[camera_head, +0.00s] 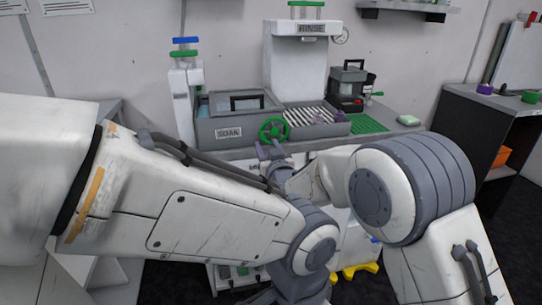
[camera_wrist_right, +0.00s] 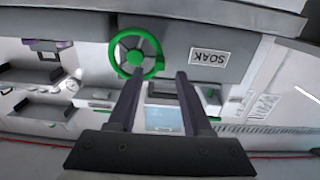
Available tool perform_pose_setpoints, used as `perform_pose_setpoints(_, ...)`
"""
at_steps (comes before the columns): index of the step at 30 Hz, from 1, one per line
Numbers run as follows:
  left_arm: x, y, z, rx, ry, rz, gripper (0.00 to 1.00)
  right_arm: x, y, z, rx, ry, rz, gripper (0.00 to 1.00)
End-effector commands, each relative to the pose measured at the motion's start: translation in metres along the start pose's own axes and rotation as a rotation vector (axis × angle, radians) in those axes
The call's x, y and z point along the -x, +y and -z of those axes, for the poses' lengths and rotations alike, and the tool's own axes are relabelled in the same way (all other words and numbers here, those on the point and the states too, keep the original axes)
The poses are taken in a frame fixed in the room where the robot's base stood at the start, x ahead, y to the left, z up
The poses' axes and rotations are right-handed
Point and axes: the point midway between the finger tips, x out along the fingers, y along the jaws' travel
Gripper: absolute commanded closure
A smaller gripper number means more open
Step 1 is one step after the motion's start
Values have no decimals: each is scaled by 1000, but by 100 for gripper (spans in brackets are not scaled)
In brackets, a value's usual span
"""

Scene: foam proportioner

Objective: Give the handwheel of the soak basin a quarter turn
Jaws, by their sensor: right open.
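The green handwheel (camera_head: 273,130) sits on the front of the grey soak basin (camera_head: 205,133), just right of its SOAK label (camera_head: 228,132). My right gripper (camera_head: 269,150) is just below and in front of the wheel in the head view. In the right wrist view, which shows the label upside down, the handwheel (camera_wrist_right: 136,56) lies beyond the fingertips of my open right gripper (camera_wrist_right: 159,78), mostly left of the gap between them. The fingers appear empty; contact with the wheel cannot be told. My left arm crosses the head view, but its gripper is not visible.
A white rinse tower (camera_head: 299,65) stands behind the basin. A ribbed tray, a green mat (camera_head: 368,123) and a dark container (camera_head: 348,85) are to the right. A dark side bench (camera_head: 500,105) stands at the far right. My left arm fills the near foreground.

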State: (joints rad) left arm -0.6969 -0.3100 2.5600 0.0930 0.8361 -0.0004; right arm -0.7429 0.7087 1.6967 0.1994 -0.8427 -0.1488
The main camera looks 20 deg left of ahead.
Motion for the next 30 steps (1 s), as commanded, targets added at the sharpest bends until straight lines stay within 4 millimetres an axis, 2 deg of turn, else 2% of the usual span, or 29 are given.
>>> perform_pose_setpoints(3, -1, 0, 0, 0, 0, 0, 50, 22, 0, 0, 1, -1, 1, 50)
perform_pose_setpoints(10, -2, 0, 0, 0, 0, 0, 50, 48, 0, 0, 1, -1, 1, 50)
perform_pose_setpoints(26, -2, 0, 0, 0, 0, 0, 50, 54, 0, -1, 1, -1, 0, 50)
perform_pose_setpoints(28, -2, 0, 0, 0, 0, 0, 50, 54, 4, -2, 1, -9, -4, 50)
perform_pose_setpoints(30, -2, 0, 0, 0, 0, 0, 50, 58, 17, -6, 0, -44, -19, 50)
